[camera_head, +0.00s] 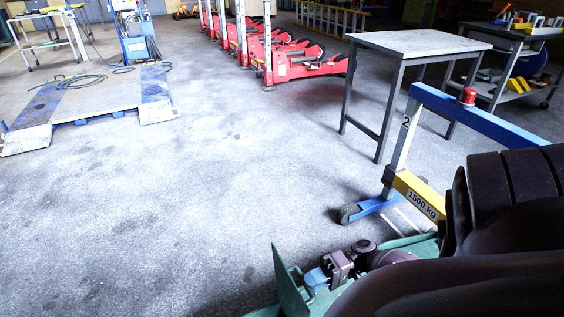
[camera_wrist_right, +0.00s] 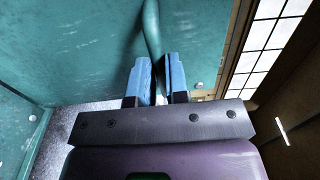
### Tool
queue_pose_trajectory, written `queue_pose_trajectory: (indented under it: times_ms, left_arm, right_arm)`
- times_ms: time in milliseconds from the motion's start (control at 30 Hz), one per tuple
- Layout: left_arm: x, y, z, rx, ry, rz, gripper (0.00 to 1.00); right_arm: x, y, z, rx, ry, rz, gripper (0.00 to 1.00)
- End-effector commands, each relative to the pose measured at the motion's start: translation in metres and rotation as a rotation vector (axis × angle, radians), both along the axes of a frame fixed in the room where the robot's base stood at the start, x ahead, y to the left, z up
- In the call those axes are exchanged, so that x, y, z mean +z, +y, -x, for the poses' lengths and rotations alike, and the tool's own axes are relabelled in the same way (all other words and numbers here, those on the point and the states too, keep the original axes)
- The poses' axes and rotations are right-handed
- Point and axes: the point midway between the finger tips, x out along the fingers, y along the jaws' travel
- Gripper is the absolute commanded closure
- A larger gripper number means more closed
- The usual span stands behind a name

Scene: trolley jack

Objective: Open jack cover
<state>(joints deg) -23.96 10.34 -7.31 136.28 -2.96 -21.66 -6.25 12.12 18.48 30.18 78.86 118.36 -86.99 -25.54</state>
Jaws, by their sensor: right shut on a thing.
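The jack cover is a green panel (camera_head: 288,287) standing tilted at the bottom of the head view, with more green jack body (camera_head: 418,245) behind my right arm. My right gripper (camera_head: 316,279) is at the panel's right side. In the right wrist view the blue fingers of my right gripper (camera_wrist_right: 158,82) are shut on a teal handle bar (camera_wrist_right: 151,30) that runs up between them. Teal painted panel surface (camera_wrist_right: 85,55) fills the left of that view. My arm hides much of the jack. My left gripper is not in view.
A blue and yellow 1500 kg crane (camera_head: 418,195) stands just behind my right arm. A grey table (camera_head: 420,43) is beyond it. Red jacks (camera_head: 300,62) line the back, and a blue lift platform (camera_head: 95,95) lies at left. The middle floor is clear.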

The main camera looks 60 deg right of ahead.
Motion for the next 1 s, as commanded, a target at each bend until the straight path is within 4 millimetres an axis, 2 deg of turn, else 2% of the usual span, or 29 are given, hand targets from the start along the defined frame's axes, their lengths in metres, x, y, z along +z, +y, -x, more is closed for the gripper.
queue_pose_trajectory:
  times_ms: [33, 100, 400, 933, 967, 1000]
  left_arm:
    - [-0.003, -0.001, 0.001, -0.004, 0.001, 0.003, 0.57]
    - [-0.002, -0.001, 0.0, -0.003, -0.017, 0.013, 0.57]
    - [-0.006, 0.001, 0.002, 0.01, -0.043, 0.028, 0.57]
    - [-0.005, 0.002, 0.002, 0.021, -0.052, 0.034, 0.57]
    - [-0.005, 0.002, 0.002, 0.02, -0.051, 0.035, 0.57]
    - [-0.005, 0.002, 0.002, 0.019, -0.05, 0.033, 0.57]
  right_arm:
    - [-0.01, -0.008, 0.01, -0.002, 0.018, 0.007, 1.0]
    - [-0.012, -0.017, 0.017, -0.002, 0.02, 0.006, 1.0]
    - [-0.022, -0.041, 0.033, -0.004, 0.023, 0.007, 1.0]
    - [-0.026, -0.043, 0.036, -0.005, 0.024, 0.002, 1.0]
    - [-0.026, -0.043, 0.036, -0.005, 0.025, 0.001, 0.84]
    - [-0.026, -0.043, 0.036, -0.005, 0.025, 0.003, 0.78]
